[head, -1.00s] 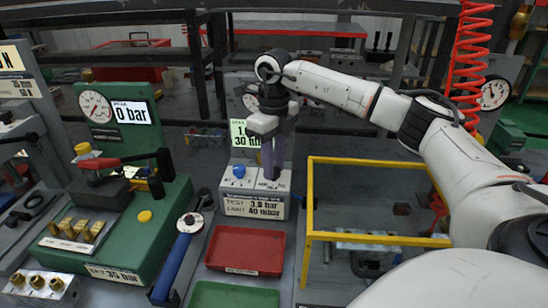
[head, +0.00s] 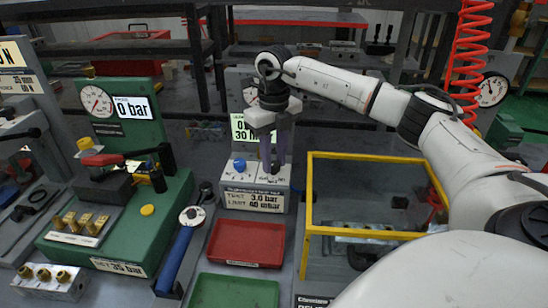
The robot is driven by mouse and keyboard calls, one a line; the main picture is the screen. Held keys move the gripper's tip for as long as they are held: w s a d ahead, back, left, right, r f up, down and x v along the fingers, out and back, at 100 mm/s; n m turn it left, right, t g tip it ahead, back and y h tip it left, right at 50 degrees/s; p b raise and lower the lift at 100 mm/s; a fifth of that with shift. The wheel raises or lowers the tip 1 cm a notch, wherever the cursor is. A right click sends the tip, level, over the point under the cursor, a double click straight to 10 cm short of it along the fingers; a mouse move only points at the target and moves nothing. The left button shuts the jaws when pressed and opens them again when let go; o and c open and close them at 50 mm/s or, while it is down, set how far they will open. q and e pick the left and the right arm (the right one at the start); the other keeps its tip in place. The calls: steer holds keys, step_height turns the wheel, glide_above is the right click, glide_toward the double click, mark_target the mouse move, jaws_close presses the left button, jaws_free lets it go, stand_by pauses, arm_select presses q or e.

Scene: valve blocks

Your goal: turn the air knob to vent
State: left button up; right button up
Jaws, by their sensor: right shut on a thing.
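The air knob (head: 273,172) is a small dark knob on the top of a grey-white test box (head: 253,202), right of a round blue knob (head: 239,164). My right gripper (head: 273,163) points down from above and is shut on the air knob, its fingers hiding most of it. The knob's exact pointing direction and its small position labels are too hidden or small to read. Behind the gripper, a pale green display (head: 239,131) shows a line starting with 0 and a line starting with 30, both partly covered. My left gripper is not in view.
A yellow guard frame (head: 308,200) stands close right of the box. A red tray (head: 246,243) and a green tray (head: 234,291) lie in front. A blue-handled wrench (head: 176,257) and a green valve bench (head: 150,225) are on the left.

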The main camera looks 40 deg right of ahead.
mark_target(274, 164)
steer(key=o, duration=1.1)
steer(key=shift+c, duration=0.2)
step_height(274, 164, up, 10)
steer(key=shift+r, duration=0.2)
steer(key=shift+f, duration=0.1)
